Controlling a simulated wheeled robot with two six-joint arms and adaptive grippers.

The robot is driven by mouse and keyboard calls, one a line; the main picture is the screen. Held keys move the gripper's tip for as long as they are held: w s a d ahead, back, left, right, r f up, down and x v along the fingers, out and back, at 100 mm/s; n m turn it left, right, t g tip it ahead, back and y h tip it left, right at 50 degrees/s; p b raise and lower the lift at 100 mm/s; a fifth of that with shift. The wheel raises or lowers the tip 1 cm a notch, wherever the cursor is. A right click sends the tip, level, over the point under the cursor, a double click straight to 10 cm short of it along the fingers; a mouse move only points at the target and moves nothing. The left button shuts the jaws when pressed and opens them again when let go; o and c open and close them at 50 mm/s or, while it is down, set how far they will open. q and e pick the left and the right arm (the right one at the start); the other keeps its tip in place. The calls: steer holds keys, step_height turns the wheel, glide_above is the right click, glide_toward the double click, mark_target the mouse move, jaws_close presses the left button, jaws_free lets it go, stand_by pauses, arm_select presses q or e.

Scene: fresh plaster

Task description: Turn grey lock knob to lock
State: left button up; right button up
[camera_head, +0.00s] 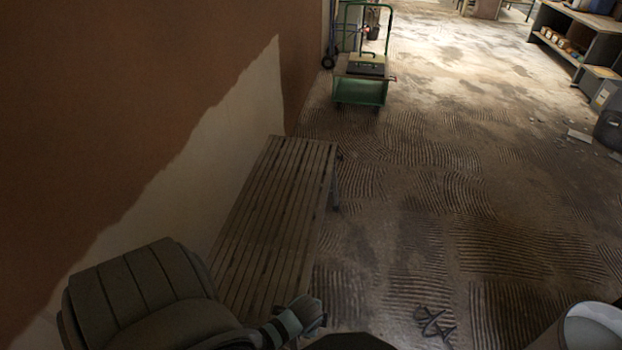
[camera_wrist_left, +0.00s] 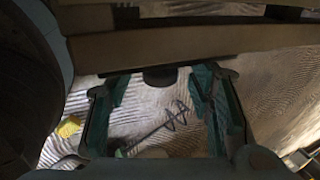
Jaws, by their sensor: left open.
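In the left wrist view my left gripper (camera_wrist_left: 160,92) is open, its two teal fingers spread apart with nothing held. A short dark round stub (camera_wrist_left: 160,77) shows beyond and between the fingertips, below the edge of a plank. It may be the grey lock knob, but its face and turn position cannot be read, and I see no clear contact with the fingers. In the head view the end of my left arm (camera_head: 288,326) is at the bottom, by the near end of the slatted bench (camera_head: 265,215). My right gripper is not in view.
A thin black object (camera_head: 433,322) lies on the ridged floor (camera_head: 440,230). A green cart (camera_head: 361,92) stands beyond the bench. Shelves (camera_head: 585,45) are far right. Mid floor is mostly open.

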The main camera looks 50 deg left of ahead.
arm_select(q)
steer(key=shift+c, duration=0.3)
jaws_close()
steer(key=shift+r+g+p, duration=0.15)
steer(key=shift+g+p, duration=0.15)
steer(key=shift+p, duration=0.4)
steer(key=shift+w+h+p, duration=0.1)
steer(key=shift+h+p, duration=0.25)
steer(key=shift+h, duration=0.05)
steer(key=shift+w+a+g+h+p, duration=0.15)
steer(key=shift+g+h+p, duration=0.15)
steer(key=shift+g+p, duration=0.35)
steer(key=shift+g+h, duration=0.3)
steer(key=shift+g, duration=0.05)
steer(key=shift+w+a+f+g+h, duration=0.1)
steer(key=shift+w+f+g+h, duration=0.1)
steer(key=shift+g+h, duration=0.3)
steer(key=shift+g+h+b, duration=0.6)
steer(key=shift+g+b, duration=0.4)
steer(key=shift+b, duration=0.2)
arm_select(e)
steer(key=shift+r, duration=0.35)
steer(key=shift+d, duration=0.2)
